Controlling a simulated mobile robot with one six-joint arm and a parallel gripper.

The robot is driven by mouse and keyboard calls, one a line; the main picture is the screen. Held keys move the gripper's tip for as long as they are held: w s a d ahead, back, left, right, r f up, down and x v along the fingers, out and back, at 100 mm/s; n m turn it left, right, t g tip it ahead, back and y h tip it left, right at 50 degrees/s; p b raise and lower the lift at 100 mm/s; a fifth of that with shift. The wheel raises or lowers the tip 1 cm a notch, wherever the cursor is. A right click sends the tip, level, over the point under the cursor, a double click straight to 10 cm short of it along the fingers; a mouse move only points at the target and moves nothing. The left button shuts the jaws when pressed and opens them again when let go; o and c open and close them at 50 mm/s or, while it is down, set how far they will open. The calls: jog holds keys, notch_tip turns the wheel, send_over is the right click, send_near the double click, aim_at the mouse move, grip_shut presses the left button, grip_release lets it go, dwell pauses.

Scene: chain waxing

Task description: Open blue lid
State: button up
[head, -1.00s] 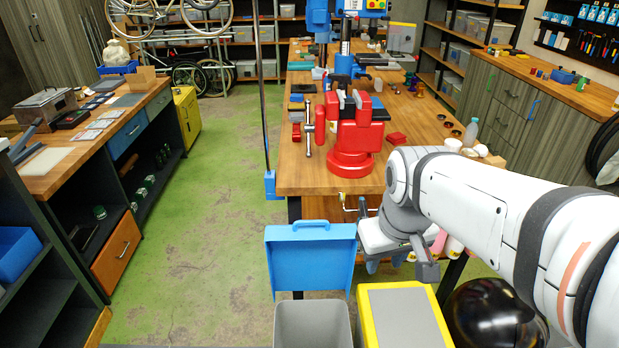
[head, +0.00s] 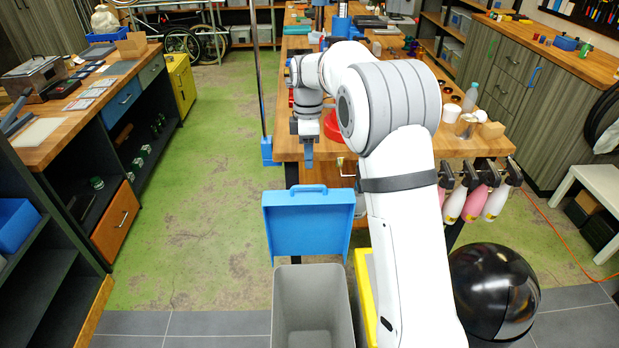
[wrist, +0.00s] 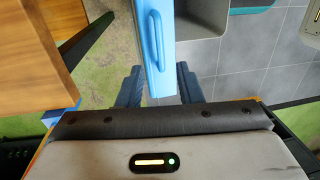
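The blue lid (head: 308,222) stands upright, swung open, at the back of the grey bin (head: 313,300), whose top is uncovered. Its handle (head: 295,190) is along the upper edge. My gripper (head: 308,158) hangs above and behind the lid in the head view, near the workbench's front edge. In the wrist view my gripper (wrist: 158,80) is open, one dark finger on each side of the lid (wrist: 160,75). The lid's edge appears between the fingers, but I cannot tell whether it lies in the gap or below it. No contact is visible.
A yellow bin (head: 366,285) stands right of the grey one, mostly behind my arm. A black round bin (head: 492,295) is further right. The wooden workbench (head: 340,150) is behind, with bottles (head: 475,200) hanging at its front. The green floor to the left is clear.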

jog(key=f, duration=0.5)
jog(key=s+f, duration=0.1)
jog(key=f, duration=0.1)
jog(key=shift+f+p, duration=0.25)
jog(key=shift+p, duration=0.05)
jog(key=shift+c, duration=0.5)
grip_shut()
